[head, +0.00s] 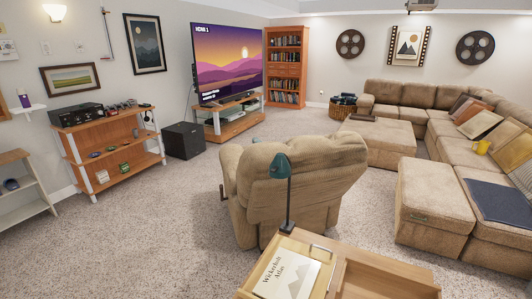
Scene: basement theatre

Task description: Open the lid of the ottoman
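Two tan upholstered blocks look like ottomans. One (432,192) stands at the right, against the front of the sectional sofa, with a flat top and a small dark green mark low on its near face. The other (385,137) stands further back, behind the recliner, and the recliner hides part of it. Both look closed, with no raised lid visible. I cannot tell which of them has a lid. Neither of my grippers is in view.
A recliner (295,188) stands in the middle. A wooden table (388,277) with a book (288,275) and a teal lamp (281,167) is close in front. The sectional sofa (460,160) lines the right side. Carpet (150,235) is open at left.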

